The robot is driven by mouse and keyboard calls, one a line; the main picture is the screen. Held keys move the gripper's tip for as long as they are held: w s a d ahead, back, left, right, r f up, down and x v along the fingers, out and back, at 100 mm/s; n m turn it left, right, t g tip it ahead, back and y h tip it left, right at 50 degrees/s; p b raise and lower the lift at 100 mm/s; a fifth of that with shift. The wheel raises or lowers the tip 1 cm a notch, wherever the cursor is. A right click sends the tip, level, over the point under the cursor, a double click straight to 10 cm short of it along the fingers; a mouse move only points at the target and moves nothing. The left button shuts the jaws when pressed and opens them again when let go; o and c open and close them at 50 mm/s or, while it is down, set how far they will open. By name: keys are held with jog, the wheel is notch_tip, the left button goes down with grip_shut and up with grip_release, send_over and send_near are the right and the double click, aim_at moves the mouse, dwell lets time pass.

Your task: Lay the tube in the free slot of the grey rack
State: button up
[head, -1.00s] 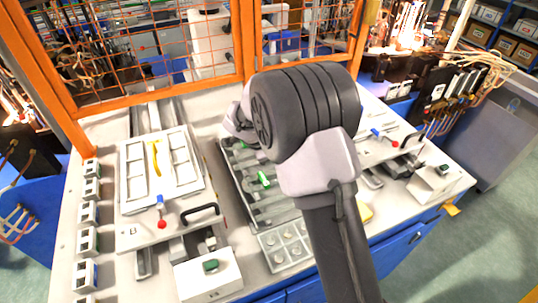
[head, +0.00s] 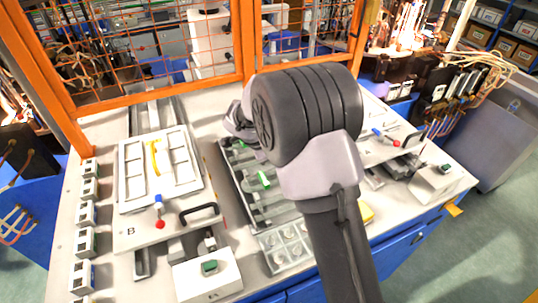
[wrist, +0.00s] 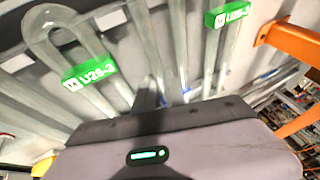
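The grey rack (head: 240,197) lies in the middle of the bench, partly hidden by my arm in the head view. Clear glass tubes with green labels lie in it. In the wrist view, a U-shaped glass tube (wrist: 48,22) with a green label (wrist: 89,75) is at the left, and another green label (wrist: 227,14) is at the upper right. A dark finger of my gripper (wrist: 148,98) reaches in among clear tubes at the centre. Blur and my gripper's body hide whether it grips one. I cannot make out the free slot.
A white tray with a yellow piece (head: 156,158) is left of the rack, above a plate with a black handle (head: 199,213). A clear-lidded box (head: 284,250) is at the front. An orange mesh fence (head: 241,60) stands behind. A similar fixture is at the right.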

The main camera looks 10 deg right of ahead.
jog(key=o, duration=0.5)
jog(key=p+v, duration=0.2)
jog(key=v, duration=1.5)
jog(key=shift+r+p, duration=0.2)
jog(key=shift+p, duration=0.15)
jog(key=shift+a, duration=0.1)
jog(key=s+d+r+n+y+b, duration=0.1)
jog(key=s+d+n+y+b, duration=0.15)
jog(key=s, duration=0.75)
jog(key=s+d+n+y+b, duration=0.15)
jog(key=s+n+b, duration=0.25)
jog(key=s, duration=0.5)
jog(key=s+a+f+n+t+y+b, duration=0.1)
jog(key=s+n, duration=0.4)
jog(key=s, duration=0.5)
notch_tip(320, 180, down, 2)
jog(key=shift+a+f+y+b, duration=0.1)
jog(key=shift+a+y+b, duration=0.15)
jog(key=shift+y+b, duration=0.2)
